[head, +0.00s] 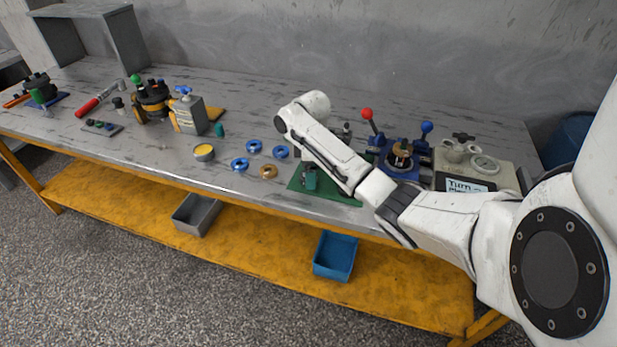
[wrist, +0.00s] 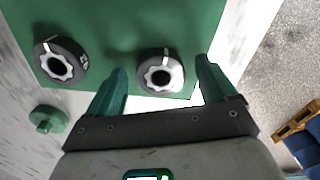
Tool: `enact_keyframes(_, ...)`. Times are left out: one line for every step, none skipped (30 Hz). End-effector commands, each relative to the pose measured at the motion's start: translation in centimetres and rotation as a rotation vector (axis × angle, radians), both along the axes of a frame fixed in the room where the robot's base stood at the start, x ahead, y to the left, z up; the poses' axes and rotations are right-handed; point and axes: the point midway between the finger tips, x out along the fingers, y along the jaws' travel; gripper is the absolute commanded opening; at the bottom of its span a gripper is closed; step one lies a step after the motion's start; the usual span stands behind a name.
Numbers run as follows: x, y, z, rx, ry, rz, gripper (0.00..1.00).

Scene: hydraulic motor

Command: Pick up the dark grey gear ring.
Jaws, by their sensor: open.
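Two dark grey rings with toothed light inner holes lie on a green mat in the wrist view. One gear ring (wrist: 160,73) shows between my fingertips, near the mat's edge. The other gear ring (wrist: 61,60) lies to its left, outside my left finger. My gripper (wrist: 160,66) is open, with green fingers on either side of the nearer ring; I cannot tell its exact height above it. In the head view my gripper (head: 311,179) points down over the green mat (head: 345,199); the rings are not clear there.
A green round part (wrist: 48,119) lies off the mat at left in the wrist view. Blue rings (head: 239,164) and a bronze ring (head: 268,171) lie left of the mat. A blue fixture with a red-knobbed lever (head: 367,114) stands right. Bench front is clear.

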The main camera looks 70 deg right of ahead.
Motion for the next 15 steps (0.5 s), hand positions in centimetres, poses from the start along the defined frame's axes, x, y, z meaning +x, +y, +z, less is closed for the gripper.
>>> enact_keyframes(-0.04, -0.03, -0.30, 0.000, 0.000, -0.001, 0.85)
enact_keyframes(-0.02, -0.03, -0.39, -0.001, 0.000, 0.000, 0.85)
enact_keyframes(-0.01, -0.03, -0.46, -0.001, 0.000, 0.000, 0.85)
enact_keyframes(0.00, -0.02, -0.47, -0.001, 0.000, 0.000, 0.85)
enact_keyframes(0.00, -0.03, -0.47, -0.002, -0.001, 0.000, 0.85)
enact_keyframes(0.01, -0.02, -0.46, -0.001, -0.002, 0.000, 0.85)
enact_keyframes(0.01, -0.02, -0.45, -0.001, -0.002, 0.000, 0.85)
enact_keyframes(0.01, -0.02, -0.45, -0.001, 0.000, 0.000, 0.85)
enact_keyframes(0.01, -0.02, -0.44, -0.001, 0.000, 0.000, 0.83)
enact_keyframes(0.01, -0.02, -0.44, -0.001, 0.000, 0.000, 0.80)
enact_keyframes(0.01, -0.03, -0.43, -0.002, -0.001, 0.000, 0.77)
enact_keyframes(0.01, -0.03, -0.43, -0.002, -0.001, 0.000, 0.73)
enact_keyframes(0.01, -0.03, -0.43, -0.001, 0.000, 0.000, 0.71)
enact_keyframes(0.01, -0.03, -0.42, -0.002, -0.001, 0.000, 0.68)
enact_keyframes(0.01, -0.03, -0.42, -0.002, -0.001, 0.000, 0.64)
